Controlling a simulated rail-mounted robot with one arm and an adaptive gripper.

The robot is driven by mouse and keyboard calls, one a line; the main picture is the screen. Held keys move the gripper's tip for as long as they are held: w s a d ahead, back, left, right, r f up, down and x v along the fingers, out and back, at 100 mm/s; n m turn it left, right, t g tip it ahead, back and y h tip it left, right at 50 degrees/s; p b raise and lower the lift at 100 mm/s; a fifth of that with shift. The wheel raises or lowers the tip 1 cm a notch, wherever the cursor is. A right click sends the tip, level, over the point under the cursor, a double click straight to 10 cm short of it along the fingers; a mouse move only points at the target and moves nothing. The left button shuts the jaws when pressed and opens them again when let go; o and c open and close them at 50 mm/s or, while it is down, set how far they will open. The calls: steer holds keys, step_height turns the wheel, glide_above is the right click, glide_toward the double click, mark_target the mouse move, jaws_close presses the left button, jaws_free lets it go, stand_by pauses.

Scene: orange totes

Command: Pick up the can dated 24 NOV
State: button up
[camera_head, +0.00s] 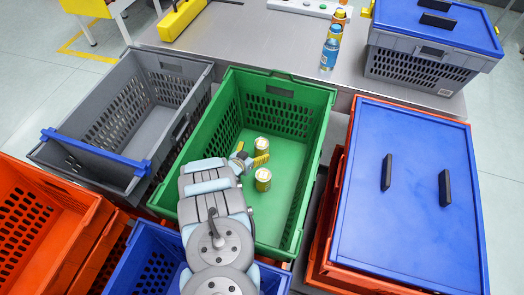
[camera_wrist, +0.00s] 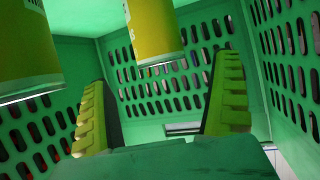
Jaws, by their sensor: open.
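Two yellow cans with pale tops stand inside the green crate (camera_head: 316,150). The far can (camera_head: 262,146) and the near can (camera_head: 263,181) are a short gap apart. No date is readable on either can. My gripper (camera_head: 250,161) is inside the crate, at the cans' left side. In the wrist view my gripper (camera_wrist: 163,80) has its two yellow ridged fingers wide apart with nothing between them. One can (camera_wrist: 153,32) shows beyond the fingers near the top centre, and another can (camera_wrist: 28,48) is at the left edge, both cut off by the frame.
A grey crate (camera_head: 196,85) with a blue bar stands left of the green crate. An orange tote with a blue lid (camera_head: 405,220) is close on the right. Bottles (camera_head: 330,52) stand on the grey table behind. The crate floor right of the cans is clear.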

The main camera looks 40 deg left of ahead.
mark_target(259, 146)
steer(key=b+x, duration=0.3)
steer(key=x, duration=0.2)
steer(key=shift+w+a+f, duration=0.1)
steer(key=shift+w+f, duration=0.15)
steer(key=shift+w, duration=0.5)
steer(key=c, duration=1.3)
steer(key=shift+c, duration=0.2)
steer(key=shift+r, duration=0.1)
